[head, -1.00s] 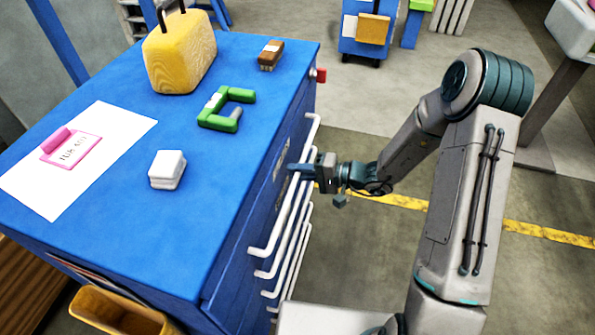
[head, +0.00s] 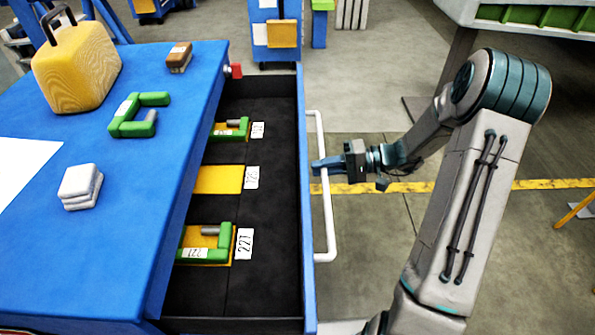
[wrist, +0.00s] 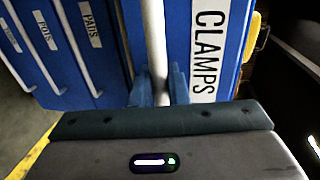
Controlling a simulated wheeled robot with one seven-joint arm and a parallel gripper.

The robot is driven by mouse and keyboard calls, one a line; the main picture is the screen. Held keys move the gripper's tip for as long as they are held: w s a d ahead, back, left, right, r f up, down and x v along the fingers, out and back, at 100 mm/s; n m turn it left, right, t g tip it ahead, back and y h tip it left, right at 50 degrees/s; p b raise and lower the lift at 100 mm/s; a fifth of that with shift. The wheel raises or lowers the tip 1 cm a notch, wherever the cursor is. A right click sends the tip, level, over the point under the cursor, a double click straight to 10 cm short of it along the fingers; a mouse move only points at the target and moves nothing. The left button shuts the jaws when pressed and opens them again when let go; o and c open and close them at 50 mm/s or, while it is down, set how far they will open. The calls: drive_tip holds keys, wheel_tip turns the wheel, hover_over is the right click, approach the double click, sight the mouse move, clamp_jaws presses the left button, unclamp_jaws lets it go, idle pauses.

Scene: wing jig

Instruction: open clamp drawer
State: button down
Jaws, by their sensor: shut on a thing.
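The clamp drawer (head: 268,205) is pulled out from the blue cabinet in the head view. Its black inside holds two green clamps, one at the far end (head: 231,130) and one near the front (head: 207,254), with an empty yellow patch between them. My gripper (head: 320,166) is shut on the drawer's white bar handle (head: 326,215). In the wrist view the handle (wrist: 153,45) passes between the gripper's fingers (wrist: 160,88), beside the white "CLAMPS" label (wrist: 208,50) on the drawer front.
The blue cabinet top (head: 115,225) carries a yellow case (head: 76,68), a green clamp (head: 138,114), a brown brush-like block (head: 179,58), and a white stack (head: 80,186).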

drive_tip(key=shift+s+d, duration=0.1)
drive_tip(key=shift+d, duration=2.1)
drive_tip(key=c, duration=1.5)
unclamp_jaws()
drive_tip(key=d+r+b, duration=0.1)
drive_tip(key=d+r, duration=0.1)
drive_tip(key=d, duration=1.1)
drive_tip(key=shift+s+d+r+b, duration=0.25)
drive_tip(key=shift+d+r+b, duration=0.05)
drive_tip(key=shift+r, duration=0.05)
drive_tip(key=shift+o, duration=0.3)
